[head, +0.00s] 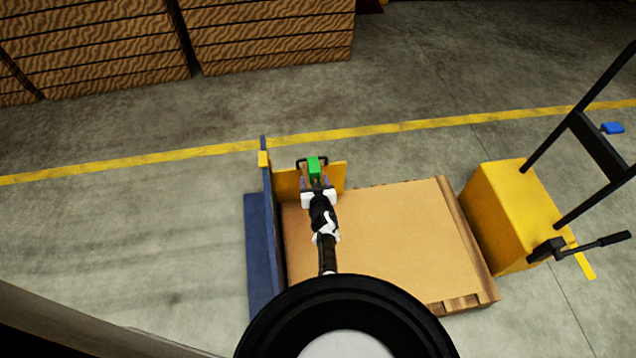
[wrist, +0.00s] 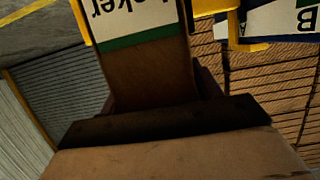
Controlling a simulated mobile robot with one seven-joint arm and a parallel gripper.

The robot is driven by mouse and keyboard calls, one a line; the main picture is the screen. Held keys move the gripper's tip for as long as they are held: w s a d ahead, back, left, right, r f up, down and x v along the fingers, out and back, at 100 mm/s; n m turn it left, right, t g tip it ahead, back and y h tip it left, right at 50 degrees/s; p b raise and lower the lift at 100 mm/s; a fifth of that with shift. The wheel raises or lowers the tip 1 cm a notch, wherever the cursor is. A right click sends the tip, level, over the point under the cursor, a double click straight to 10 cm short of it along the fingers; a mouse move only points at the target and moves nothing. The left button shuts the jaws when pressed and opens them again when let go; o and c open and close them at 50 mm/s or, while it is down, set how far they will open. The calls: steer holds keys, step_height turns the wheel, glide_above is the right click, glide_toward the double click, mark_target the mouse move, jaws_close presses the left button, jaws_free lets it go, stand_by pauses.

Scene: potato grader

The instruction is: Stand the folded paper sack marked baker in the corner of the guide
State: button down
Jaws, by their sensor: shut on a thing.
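In the wrist view a brown paper sack (wrist: 150,75) carries a white label with upside-down letters reading "aker" and a green band. My gripper (head: 317,186) is shut on this sack; its fingertips are not clear. In the head view the gripper is over the pallet's far left part, and a green patch (head: 315,168) shows at its end. The guide has a long blue wall (head: 267,200) on the left and a yellow wall (head: 287,184) across the far side. They meet at the far left corner, just left of my gripper. Whether the sack touches either wall or the board cannot be told.
The pallet's tan top (head: 390,230) is bare to the right of my arm. A yellow truck body (head: 510,215) with black handles stands at the right. Stacked brown crates (head: 270,35) stand at the back, beyond a yellow floor line (head: 400,126). A blue object (head: 612,128) lies far right.

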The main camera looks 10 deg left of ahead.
step_height(320, 180, down, 15)
steer(key=b, duration=1.1)
steer(key=shift+w, duration=0.15)
steer(key=shift+f+b, duration=0.2)
steer(key=shift+b, duration=0.1)
steer(key=shift+c, duration=1.6)
jaws_free()
steer(key=shift+f, duration=0.1)
